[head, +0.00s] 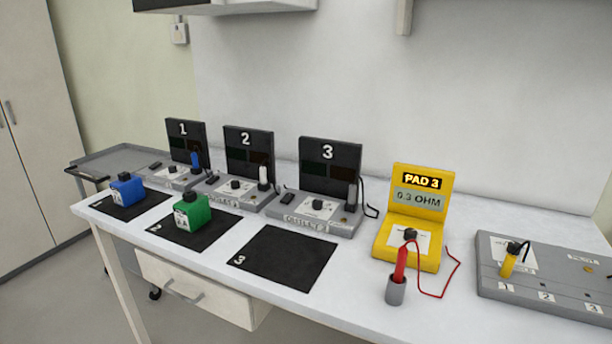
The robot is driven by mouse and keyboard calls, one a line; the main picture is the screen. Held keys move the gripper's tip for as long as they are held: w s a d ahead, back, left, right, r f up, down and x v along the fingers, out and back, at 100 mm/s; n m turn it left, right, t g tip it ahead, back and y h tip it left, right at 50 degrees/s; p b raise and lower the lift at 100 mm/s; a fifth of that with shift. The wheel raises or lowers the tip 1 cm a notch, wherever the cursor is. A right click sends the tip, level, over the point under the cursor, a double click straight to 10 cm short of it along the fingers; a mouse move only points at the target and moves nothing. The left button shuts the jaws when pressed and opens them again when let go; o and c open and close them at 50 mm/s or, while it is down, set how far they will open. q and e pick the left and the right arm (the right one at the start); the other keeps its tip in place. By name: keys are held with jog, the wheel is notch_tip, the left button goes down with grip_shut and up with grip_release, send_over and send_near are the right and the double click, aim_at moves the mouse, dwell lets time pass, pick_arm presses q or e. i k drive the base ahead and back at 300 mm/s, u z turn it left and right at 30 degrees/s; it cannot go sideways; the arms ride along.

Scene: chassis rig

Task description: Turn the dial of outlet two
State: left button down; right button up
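Outlet two (235,192) is a grey box on the white table, with a black upright panel (248,153) marked 2 behind it. Its dial (235,183) is a small black knob on a white plate on the box top; its exact setting is too small to read. A white-grey plug or handle (263,176) stands upright at the right of the box. Neither of my grippers shows in the head view, and nothing is touching the dial.
Outlets one (174,176) and three (315,213) flank it. A blue block (127,190) and green block (192,213) stand on mats in front; mat three (283,258) is bare. A yellow meter (415,220), red probe (400,265) and grey panel (545,277) are right.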

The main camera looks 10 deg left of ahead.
aim_at(235, 185)
jog(key=z, duration=0.55)
jog(key=i, duration=0.65)
jog(key=u, duration=1.9)
